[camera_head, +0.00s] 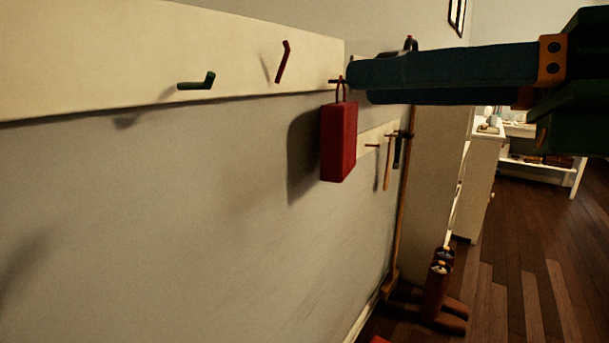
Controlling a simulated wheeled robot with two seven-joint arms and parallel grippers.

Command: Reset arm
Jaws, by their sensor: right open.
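My right gripper (358,86) reaches in from the right edge, its two long dark teal fingers pointing left. It is open, one finger partly behind the other, with nothing seen held between them. Its tips are beside a peg on the cream wall board (180,45). A red box-like bag (338,142) hangs by its loop from that peg, just below and left of the fingertips. Whether the fingers touch the peg or loop I cannot tell. My left gripper is not in view.
A green peg (197,82) and a red peg (283,62) on the board are bare. Beyond are a long wooden pole (403,200), brown boots (437,290) on the floor and a white cabinet (482,180). Open wooden floor (540,260) lies at the right.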

